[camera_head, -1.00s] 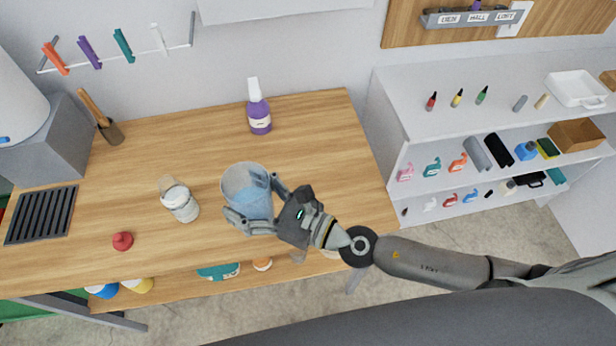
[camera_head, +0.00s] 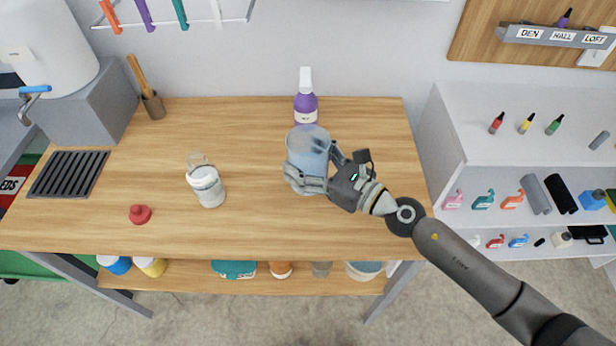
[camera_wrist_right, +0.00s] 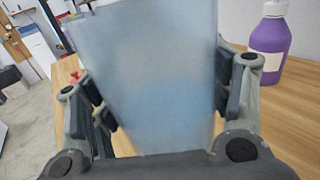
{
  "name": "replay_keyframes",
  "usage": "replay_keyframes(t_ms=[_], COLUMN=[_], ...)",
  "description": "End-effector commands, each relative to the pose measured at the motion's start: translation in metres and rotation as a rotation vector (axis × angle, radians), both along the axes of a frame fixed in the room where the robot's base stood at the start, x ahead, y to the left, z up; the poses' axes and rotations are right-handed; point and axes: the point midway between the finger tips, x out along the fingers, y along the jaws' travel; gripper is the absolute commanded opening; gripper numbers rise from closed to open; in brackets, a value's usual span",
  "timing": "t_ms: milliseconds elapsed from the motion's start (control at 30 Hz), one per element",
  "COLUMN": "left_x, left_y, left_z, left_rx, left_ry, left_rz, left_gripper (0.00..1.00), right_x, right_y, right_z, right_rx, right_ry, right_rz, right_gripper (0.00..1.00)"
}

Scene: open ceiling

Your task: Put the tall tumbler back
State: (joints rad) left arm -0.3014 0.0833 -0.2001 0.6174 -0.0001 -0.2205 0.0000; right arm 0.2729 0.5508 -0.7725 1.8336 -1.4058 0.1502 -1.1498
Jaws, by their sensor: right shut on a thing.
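The tall tumbler (camera_head: 309,146) is a translucent pale-blue cup over the wooden table, in front of the purple bottle. My right gripper (camera_head: 317,172) is shut on it, one finger on each side. In the right wrist view the tumbler (camera_wrist_right: 155,75) fills the middle between the two fingers (camera_wrist_right: 165,105) and looks slightly tilted. I cannot tell whether its base touches the table. My left gripper is not in view.
A white-filled jar (camera_head: 206,186) and a red knob-like thing (camera_head: 140,214) are to the left. A lower shelf (camera_head: 200,280) holds several containers. A white shelf unit (camera_head: 480,150) stands at the right. The table's front right is clear.

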Motion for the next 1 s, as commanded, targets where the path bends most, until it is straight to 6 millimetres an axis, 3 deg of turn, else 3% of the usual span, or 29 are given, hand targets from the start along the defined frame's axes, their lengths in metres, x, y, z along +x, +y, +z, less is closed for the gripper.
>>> replay_keyframes(t_ms=[33,367,533,967,1000], left_x=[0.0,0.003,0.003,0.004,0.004], left_y=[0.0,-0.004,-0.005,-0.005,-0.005], left_z=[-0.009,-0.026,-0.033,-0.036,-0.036], left_rx=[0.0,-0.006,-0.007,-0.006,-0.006], left_ry=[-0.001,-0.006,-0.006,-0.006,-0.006], left_rz=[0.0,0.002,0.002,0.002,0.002], left_gripper=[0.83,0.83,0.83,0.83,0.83], right_x=[0.005,0.023,0.021,0.021,0.021], right_y=[0.0,-0.002,-0.002,-0.002,-0.002], right_z=[-0.008,-0.029,-0.051,-0.057,-0.058], right_rx=[0.005,0.004,0.005,0.002,0.001], right_ry=[0.0,-0.001,0.002,-0.003,-0.001], right_rz=[-0.001,-0.001,0.0,0.0,0.0], right_gripper=[0.31,0.31,0.31,0.31,0.73])
